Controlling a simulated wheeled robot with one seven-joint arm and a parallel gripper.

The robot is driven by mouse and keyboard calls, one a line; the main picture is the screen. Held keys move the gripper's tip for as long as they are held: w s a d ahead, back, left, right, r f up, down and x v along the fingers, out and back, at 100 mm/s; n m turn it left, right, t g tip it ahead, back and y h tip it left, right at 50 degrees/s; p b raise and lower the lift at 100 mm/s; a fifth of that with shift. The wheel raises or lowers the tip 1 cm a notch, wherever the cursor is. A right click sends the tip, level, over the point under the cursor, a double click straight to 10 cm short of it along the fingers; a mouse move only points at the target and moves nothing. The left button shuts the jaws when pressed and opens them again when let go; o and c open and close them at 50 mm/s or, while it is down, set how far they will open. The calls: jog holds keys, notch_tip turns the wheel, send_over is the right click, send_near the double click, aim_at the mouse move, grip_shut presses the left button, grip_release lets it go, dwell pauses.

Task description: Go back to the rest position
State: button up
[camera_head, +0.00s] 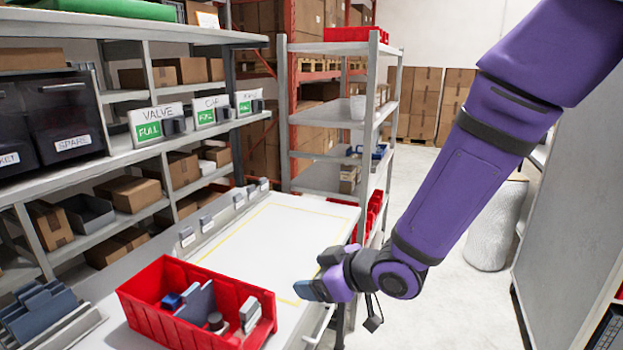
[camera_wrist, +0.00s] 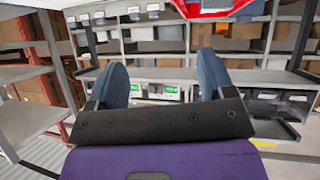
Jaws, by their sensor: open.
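My gripper (camera_head: 311,290) is at the end of my purple arm in the head view, above the front right part of the white worktop (camera_head: 290,240). In the wrist view my gripper's two blue-grey fingers (camera_wrist: 168,85) stand wide apart with nothing between them. A red bin (camera_head: 142,297) stands on the worktop to the left of the gripper, apart from it. The bin holds a blue part, grey plates and other small parts.
Three dispensers marked VALVE (camera_head: 160,125), CAP (camera_head: 211,112) and a third label (camera_head: 248,102) line the shelf at left. A grey rack (camera_head: 375,130) stands behind the worktop. A grey holder (camera_head: 45,315) lies left of the bin.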

jog(key=d+r+m+t+h, duration=0.1)
jog(key=d+r+m+h, duration=0.25)
jog(key=d+r, duration=0.45)
jog(key=d+r+m+t+h, duration=0.1)
jog(key=d+r+m+h, duration=0.25)
jog(key=d, duration=0.75)
jog(key=s+d+r+m+g+h, duration=0.1)
jog(key=s+d+r, duration=0.3)
jog(key=s, duration=0.5)
jog(key=s+d+r+m+g+h, duration=0.1)
jog(key=s+d+r+m, duration=0.3)
jog(key=s, duration=0.5)
jog(key=d+g, duration=0.1)
jog(key=d, duration=0.1)
jog(key=shift+s+d+g+h, duration=0.3)
jog(key=shift+s+d, duration=0.05)
jog(key=shift+d, duration=0.05)
jog(key=shift+r, duration=0.1)
